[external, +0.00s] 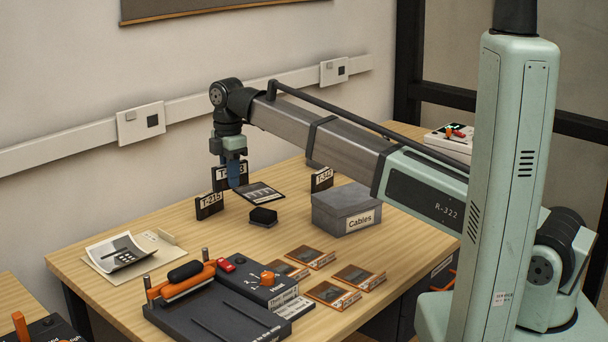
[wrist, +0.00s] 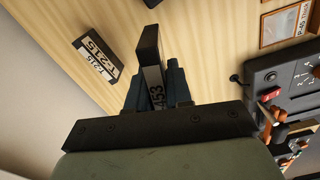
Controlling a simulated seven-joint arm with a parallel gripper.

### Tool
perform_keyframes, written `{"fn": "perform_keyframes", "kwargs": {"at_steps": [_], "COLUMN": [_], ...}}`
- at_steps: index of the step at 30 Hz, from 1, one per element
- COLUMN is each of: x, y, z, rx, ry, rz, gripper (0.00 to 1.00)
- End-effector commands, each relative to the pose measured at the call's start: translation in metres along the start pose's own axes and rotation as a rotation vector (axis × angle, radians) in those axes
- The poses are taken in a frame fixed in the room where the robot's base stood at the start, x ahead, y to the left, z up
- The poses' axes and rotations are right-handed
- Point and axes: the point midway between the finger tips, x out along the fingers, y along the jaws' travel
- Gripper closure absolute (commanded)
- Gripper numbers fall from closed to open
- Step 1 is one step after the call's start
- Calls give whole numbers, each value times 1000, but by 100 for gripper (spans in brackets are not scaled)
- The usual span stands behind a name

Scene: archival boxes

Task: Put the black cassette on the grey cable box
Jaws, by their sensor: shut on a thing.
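My gripper (external: 234,183) is shut on a black cassette (external: 219,181) at the back left of the table. In the wrist view the cassette (wrist: 149,44) stands on edge between the blue fingers (wrist: 157,78), its white label partly hidden and ending in 53. I cannot tell whether its bottom touches the table. Another black cassette, labelled T-215 (external: 209,206), stands just left of it and also shows in the wrist view (wrist: 97,58). A third, smaller-looking black cassette (external: 322,180) stands behind the grey cable box (external: 345,210). The box is closed, labelled Cables, with a bare lid, right of my gripper.
A dark machine (external: 215,312) and several orange-edged slides (external: 312,257) are in front. Papers (external: 120,253) lie at left.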

Motion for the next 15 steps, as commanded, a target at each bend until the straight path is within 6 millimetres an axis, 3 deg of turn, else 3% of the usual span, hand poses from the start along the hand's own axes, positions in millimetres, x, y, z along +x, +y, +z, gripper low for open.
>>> {"fn": "perform_keyframes", "kwargs": {"at_steps": [1, 8, 15], "x": [-6, -30, -54], "y": [4, 4, -20], "z": [21, 106, 190], "rx": [28, 136, 246], "ry": [0, 0, 1], "rz": [1, 1, 2], "gripper": [100, 100, 100]}}
